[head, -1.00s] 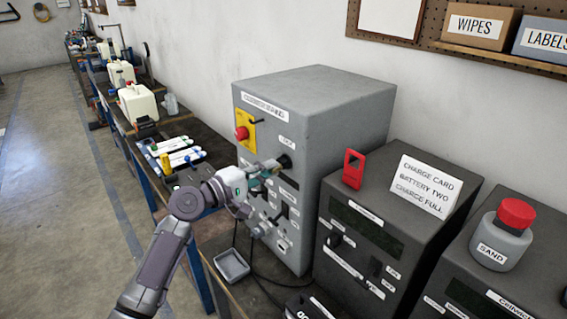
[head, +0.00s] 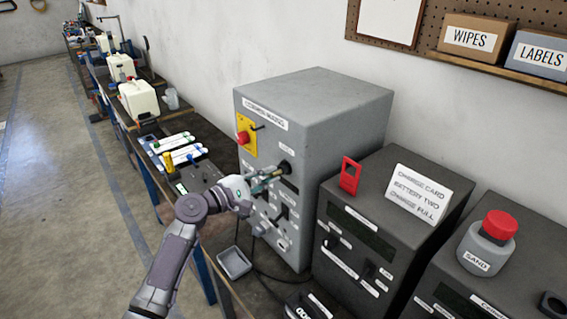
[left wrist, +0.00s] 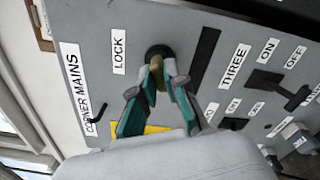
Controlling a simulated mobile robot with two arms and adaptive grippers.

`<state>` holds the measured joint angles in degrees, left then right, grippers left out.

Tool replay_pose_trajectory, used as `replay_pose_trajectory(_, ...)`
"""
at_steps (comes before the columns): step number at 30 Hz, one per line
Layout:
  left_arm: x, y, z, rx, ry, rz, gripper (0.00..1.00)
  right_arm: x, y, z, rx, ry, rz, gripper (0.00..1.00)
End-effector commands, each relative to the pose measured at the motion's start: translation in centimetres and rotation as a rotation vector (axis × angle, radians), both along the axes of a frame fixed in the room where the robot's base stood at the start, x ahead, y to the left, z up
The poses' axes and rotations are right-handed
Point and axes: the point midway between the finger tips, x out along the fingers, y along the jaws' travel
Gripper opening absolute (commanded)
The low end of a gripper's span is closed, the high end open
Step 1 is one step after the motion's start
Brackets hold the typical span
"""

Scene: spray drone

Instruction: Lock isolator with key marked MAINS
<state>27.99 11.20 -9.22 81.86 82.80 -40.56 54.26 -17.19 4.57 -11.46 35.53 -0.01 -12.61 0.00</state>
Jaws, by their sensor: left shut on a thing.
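The grey isolator cabinet (head: 330,115) stands against the wall, with a label reading CORNER MAINS in the left wrist view (left wrist: 72,90). A round black lock (head: 285,167) is on its front, beside the LOCK label (left wrist: 118,52). My left gripper (head: 272,177) is at this lock. In the left wrist view its fingertips are shut on a small brass-coloured key (left wrist: 157,72), whose far end meets the black lock (left wrist: 158,52). The fingers hide most of the key, and no marking on it is readable. My right gripper is not in view.
A red button (head: 243,137) sits on a yellow plate left of the lock. Switches line the panel below. A small grey tray (head: 235,262) lies on the bench. Dark units (head: 385,235) stand to the right. White jugs (head: 138,100) stand farther back.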

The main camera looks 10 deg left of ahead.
Motion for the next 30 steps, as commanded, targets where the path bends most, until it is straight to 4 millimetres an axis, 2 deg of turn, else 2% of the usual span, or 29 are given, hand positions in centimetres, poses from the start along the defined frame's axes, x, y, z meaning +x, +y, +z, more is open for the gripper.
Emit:
replay_pose_trajectory(1, 0.0, 0.0, 0.2, -0.017, 0.021, 0.001, 0.0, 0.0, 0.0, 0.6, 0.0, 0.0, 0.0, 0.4)
replay_pose_trajectory(15, 0.0, 0.0, 0.1, -0.192, 0.194, 0.0, 0.0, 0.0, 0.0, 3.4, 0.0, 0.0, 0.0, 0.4)
replay_pose_trajectory(24, 0.0, 0.0, -0.1, -0.536, 0.534, -0.001, 0.0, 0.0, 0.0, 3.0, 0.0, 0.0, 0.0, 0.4)
replay_pose_trajectory(30, 0.0, 0.0, -0.1, -0.602, 0.601, -0.001, 0.0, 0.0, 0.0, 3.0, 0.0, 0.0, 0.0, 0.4)
